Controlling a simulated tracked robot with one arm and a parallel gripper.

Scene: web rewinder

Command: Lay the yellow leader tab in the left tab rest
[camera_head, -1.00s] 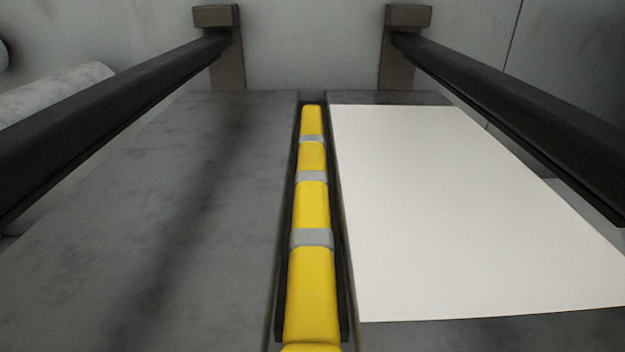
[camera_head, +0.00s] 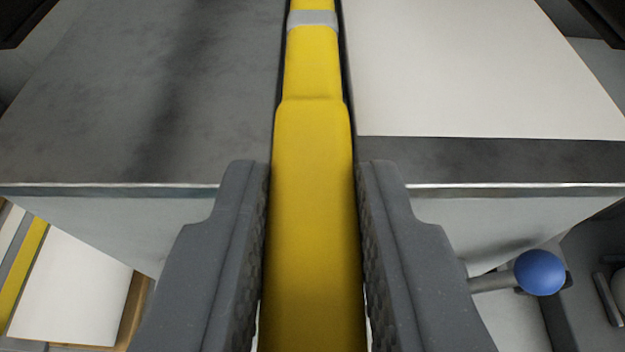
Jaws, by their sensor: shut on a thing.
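The yellow leader tab (camera_head: 312,210) runs straight up the middle of the view. Its wide near part is between the two grey jaws of my gripper (camera_head: 313,180), which is shut on it. Its narrower far part, with a grey band (camera_head: 313,18), lies in a dark slot (camera_head: 282,75) in the grey table top (camera_head: 110,110). The wide part reaches out over the table's near edge toward me. The tab's near end is out of frame. I cannot tell whether this slot is the left tab rest.
A white sheet (camera_head: 480,70) lies on the table right of the slot. A blue ball knob (camera_head: 540,272) on a grey lever sticks out below the table edge at right. A white panel (camera_head: 75,290) with a yellow strip (camera_head: 25,270) beside it shows at lower left.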

